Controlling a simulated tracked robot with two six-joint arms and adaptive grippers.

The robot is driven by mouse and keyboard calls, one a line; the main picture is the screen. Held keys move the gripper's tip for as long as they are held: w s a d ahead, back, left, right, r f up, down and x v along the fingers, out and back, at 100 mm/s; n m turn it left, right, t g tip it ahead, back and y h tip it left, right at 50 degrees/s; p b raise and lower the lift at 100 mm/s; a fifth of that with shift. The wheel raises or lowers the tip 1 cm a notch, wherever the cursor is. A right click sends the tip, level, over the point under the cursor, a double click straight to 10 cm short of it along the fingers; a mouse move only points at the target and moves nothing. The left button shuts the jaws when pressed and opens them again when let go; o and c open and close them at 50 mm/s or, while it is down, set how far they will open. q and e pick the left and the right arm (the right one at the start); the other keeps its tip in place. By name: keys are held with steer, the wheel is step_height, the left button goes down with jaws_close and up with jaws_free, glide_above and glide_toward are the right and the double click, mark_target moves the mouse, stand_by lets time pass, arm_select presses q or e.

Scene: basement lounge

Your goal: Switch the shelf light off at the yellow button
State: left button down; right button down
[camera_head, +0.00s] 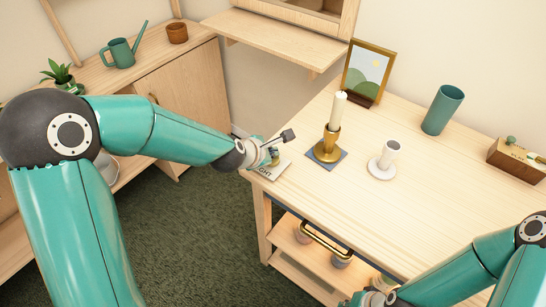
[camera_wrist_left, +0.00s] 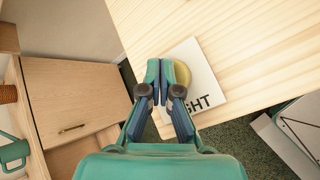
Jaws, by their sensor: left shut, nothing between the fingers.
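A white plate (camera_head: 268,172) with dark lettering, of which "GHT" shows, lies at the table's near left corner. In the left wrist view the plate (camera_wrist_left: 215,92) carries a round yellow button (camera_wrist_left: 182,75), partly covered by my fingers. My left gripper (camera_head: 272,153) is shut and empty over the plate. In the left wrist view its fingertips (camera_wrist_left: 160,70) overlap the button's left edge; I cannot tell whether they touch it. My right gripper (camera_head: 362,299) is at the bottom edge, partly cut off, its fingers unclear. I cannot make out a shelf light.
A wall shelf (camera_head: 270,38) juts out behind. A cabinet (camera_head: 190,90) stands at the left.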

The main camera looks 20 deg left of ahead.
arm_select(q)
steer(key=shift+f, duration=0.1)
stand_by(0.4)
steer(key=shift+f+b, duration=0.3)
steer(key=shift+b, duration=0.25)
steer(key=shift+r+p, duration=0.35)
steer(key=shift+r, duration=0.2)
step_height(320, 180, up, 6)
steer(key=p, duration=0.5)
stand_by(0.4)
